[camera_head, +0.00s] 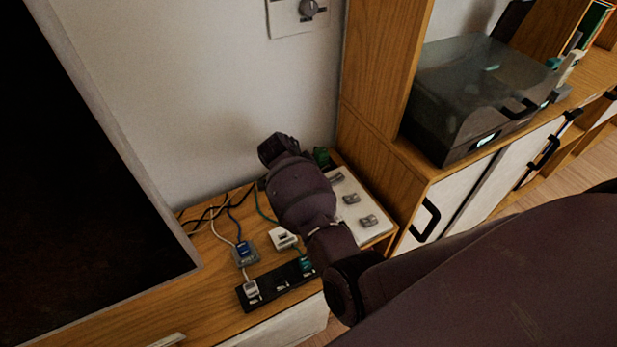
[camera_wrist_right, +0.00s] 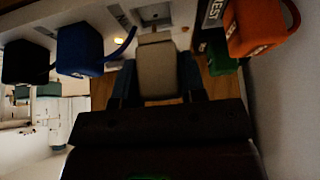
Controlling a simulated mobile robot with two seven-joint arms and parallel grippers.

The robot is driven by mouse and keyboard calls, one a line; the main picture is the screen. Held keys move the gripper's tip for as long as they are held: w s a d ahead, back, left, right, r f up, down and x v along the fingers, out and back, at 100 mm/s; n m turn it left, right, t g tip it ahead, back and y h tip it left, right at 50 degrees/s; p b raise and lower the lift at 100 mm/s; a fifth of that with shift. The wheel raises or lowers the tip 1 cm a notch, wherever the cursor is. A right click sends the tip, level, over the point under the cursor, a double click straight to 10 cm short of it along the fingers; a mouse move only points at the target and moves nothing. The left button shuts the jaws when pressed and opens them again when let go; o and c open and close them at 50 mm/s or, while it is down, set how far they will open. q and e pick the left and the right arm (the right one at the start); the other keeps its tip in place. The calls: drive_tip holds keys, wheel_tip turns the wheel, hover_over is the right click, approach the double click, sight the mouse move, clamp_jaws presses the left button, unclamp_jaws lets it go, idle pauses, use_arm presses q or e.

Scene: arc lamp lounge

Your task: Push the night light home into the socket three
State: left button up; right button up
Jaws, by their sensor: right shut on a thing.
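My right gripper (camera_wrist_right: 157,88) is shut on a beige-grey block, which looks like the night light (camera_wrist_right: 157,68), in the right wrist view. The far end of the block points at a pale strip (camera_wrist_right: 180,12) with a dark, slotted socket (camera_wrist_right: 152,16) straight ahead of it. I cannot tell whether the block touches the socket or which number the socket has. In the head view my right wrist (camera_head: 300,190) reaches over the wooden ledge and hides the fingers and the block. My left gripper is not in view.
In the right wrist view a blue plug (camera_wrist_right: 80,50) and a dark plug (camera_wrist_right: 25,62) stand left, a green one (camera_wrist_right: 220,62) and an orange one (camera_wrist_right: 258,26) right. The head view shows a black power strip (camera_head: 275,287), a white switch panel (camera_head: 363,205) and loose cables.

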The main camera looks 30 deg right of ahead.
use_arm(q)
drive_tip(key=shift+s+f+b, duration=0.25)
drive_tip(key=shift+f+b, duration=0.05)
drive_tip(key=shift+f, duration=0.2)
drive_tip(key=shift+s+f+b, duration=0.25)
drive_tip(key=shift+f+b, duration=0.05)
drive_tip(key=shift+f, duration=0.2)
use_arm(e)
drive_tip(key=shift+w+a+f, duration=0.1)
drive_tip(key=shift+a+f, duration=0.1)
drive_tip(key=shift+f, duration=1.15)
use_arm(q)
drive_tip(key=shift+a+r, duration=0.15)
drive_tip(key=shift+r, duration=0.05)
use_arm(e)
drive_tip(key=shift+r, duration=0.2)
